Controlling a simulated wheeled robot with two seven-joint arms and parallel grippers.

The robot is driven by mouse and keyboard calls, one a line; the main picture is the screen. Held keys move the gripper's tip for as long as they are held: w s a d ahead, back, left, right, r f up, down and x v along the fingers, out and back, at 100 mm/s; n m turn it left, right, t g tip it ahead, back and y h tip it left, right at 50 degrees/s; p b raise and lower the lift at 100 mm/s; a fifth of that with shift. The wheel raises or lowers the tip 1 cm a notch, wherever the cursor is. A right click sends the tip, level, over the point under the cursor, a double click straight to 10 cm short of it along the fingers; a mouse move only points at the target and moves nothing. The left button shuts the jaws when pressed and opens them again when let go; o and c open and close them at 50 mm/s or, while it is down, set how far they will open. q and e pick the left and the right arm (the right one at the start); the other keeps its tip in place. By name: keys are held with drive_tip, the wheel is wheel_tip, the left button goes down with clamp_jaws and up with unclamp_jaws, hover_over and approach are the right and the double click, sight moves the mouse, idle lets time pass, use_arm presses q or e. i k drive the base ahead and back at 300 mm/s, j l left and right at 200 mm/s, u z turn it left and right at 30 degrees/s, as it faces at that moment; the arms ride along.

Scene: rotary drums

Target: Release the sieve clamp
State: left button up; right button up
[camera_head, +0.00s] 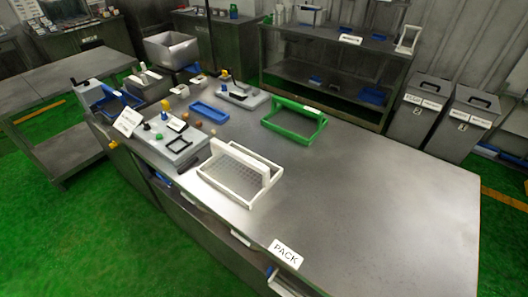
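A grey boxy unit (155,153) stands near the left end of the metal workbench (395,190). On its top are a small black frame (179,145) and several small knobs. A second, smaller grey unit (252,101) with a blue and yellow part (225,76) on it stands farther back. I cannot tell which part is the sieve clamp or whether it is closed. A white tray (228,194) with a mesh floor and a raised handle bar sits to the right of the grey unit. Neither of my grippers shows.
A green handled frame (316,127) and a shallow blue tray (209,113) rest on the bench. A PACK sign (285,253) is at the front edge. The bench's right half is clear. Two grey bins (417,112) (462,124) and a shelf rack (330,45) stand behind.

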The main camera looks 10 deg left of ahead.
sight(94, 109)
drive_tip(key=z, duration=0.2)
drive_tip(key=i+j+z, duration=0.15)
drive_tip(key=i+j, duration=0.15)
drive_tip(key=i+j+z, duration=0.15)
drive_tip(key=j, duration=0.25)
drive_tip(key=k+j+u, duration=0.1)
drive_tip(key=u, duration=1.9)
drive_tip(key=i+j, duration=0.05)
